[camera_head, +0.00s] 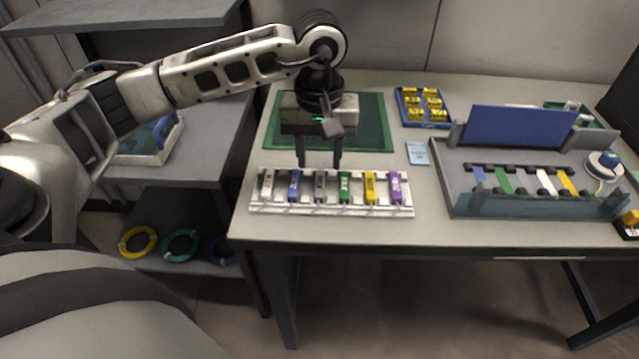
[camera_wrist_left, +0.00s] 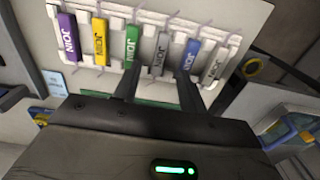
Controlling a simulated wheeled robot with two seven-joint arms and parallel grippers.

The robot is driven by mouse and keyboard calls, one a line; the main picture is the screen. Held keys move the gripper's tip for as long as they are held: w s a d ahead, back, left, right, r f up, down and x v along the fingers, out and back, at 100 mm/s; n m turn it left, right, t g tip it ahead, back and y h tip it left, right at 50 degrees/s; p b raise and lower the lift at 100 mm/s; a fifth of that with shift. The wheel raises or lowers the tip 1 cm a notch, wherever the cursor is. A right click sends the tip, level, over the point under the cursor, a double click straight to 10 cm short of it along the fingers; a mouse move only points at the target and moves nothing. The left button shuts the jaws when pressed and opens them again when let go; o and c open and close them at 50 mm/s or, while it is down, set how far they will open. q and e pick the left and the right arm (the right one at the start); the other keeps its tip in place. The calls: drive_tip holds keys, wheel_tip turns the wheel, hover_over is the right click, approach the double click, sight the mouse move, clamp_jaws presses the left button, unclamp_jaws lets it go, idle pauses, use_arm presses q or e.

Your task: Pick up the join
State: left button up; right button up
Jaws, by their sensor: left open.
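A white rack (camera_head: 259,208) near the table's front edge holds a row of joins marked JOIN: light grey (camera_head: 267,185), blue (camera_head: 294,186), grey (camera_head: 320,187), green (camera_head: 345,187), yellow (camera_head: 370,188) and purple (camera_head: 395,188). My left gripper (camera_head: 320,164) points down, open and empty, just behind the grey join in the head view. In the left wrist view my left gripper (camera_wrist_left: 158,85) has its fingers apart on either side of the grey join (camera_wrist_left: 160,58), between the green join (camera_wrist_left: 132,45) and the blue join (camera_wrist_left: 188,57). Contact cannot be told. My right gripper is out of view.
A green mat (camera_head: 375,120) lies behind the rack. A blue tray of yellow pieces (camera_head: 438,121) and a light blue card (camera_head: 417,153) are right of it. A grey station with a blue lid (camera_head: 520,135) holds several coloured strips. Clear table lies around the rack's right end.

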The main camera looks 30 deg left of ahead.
sight(319, 183)
use_arm(q)
drive_tip(key=shift+f+p, duration=0.35)
drive_tip(key=shift+f, duration=2.35)
clamp_jaws()
